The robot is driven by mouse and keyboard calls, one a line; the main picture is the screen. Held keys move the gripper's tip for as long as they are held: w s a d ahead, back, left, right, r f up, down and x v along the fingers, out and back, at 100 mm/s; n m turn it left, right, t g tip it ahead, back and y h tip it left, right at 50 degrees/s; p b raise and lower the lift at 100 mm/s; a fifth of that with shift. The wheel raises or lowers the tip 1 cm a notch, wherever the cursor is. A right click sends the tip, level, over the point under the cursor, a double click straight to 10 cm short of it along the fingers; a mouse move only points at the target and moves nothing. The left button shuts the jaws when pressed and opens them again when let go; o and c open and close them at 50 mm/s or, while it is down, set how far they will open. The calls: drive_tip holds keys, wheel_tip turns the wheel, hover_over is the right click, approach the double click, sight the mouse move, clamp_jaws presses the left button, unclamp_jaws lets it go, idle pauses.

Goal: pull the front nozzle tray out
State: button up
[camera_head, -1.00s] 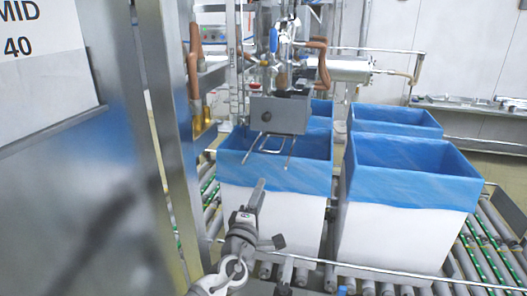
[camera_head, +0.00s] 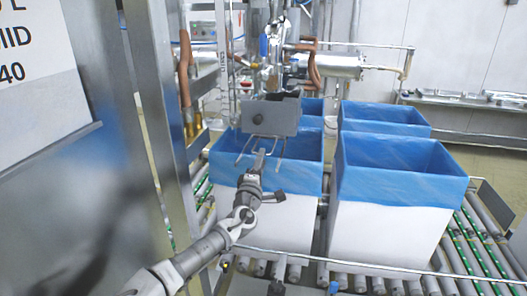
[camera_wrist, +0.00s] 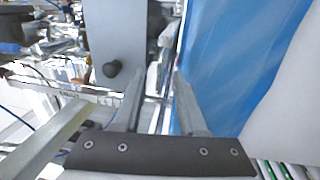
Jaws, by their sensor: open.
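The knob is left of the fingers. I cannot tell whether the fingers touch the rods.
A second blue-lined box (camera_head: 398,185) stands to the right, with more behind. They stand on a roller conveyor (camera_head: 470,240) with a front rail. A steel cabinet post (camera_head: 160,120) stands close on the left. Hoses and a steel cylinder (camera_head: 335,65) are behind the tray.

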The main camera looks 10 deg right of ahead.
drive_tip(key=shift+x, duration=1.7)
